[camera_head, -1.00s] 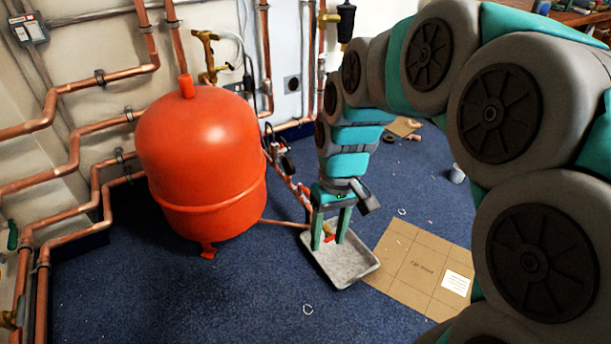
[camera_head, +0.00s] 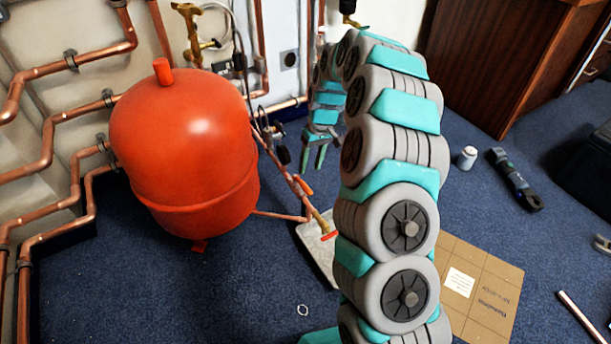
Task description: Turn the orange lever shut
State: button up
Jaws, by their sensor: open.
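A small orange lever (camera_head: 303,186) sits on the copper manifold pipe (camera_head: 290,176) that runs low to the right of the red tank. A red handle (camera_head: 329,236) shows on a brass valve (camera_head: 321,221) at the pipe's near end, over the tray. My gripper (camera_head: 313,166) is open and empty, with its teal fingers pointing down. In the picture it is just above the orange lever and apart from it; I cannot tell how far behind it is.
The large red tank (camera_head: 190,150) stands left of the pipe. A grey tray (camera_head: 312,238) lies under the pipe end, partly hidden by my arm. Cardboard (camera_head: 485,290), a white container (camera_head: 467,157) and a dark tool (camera_head: 515,180) lie on the blue floor to the right.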

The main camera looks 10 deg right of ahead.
aim_at(306, 186)
jog(key=f, duration=0.5)
jog(key=a+f, duration=0.1)
jog(key=f, duration=0.2)
jog(key=shift+f+b, duration=0.1)
jog(key=shift+b, duration=0.25)
jog(key=shift+c, duration=0.3)
grip_shut()
dwell(0.8)
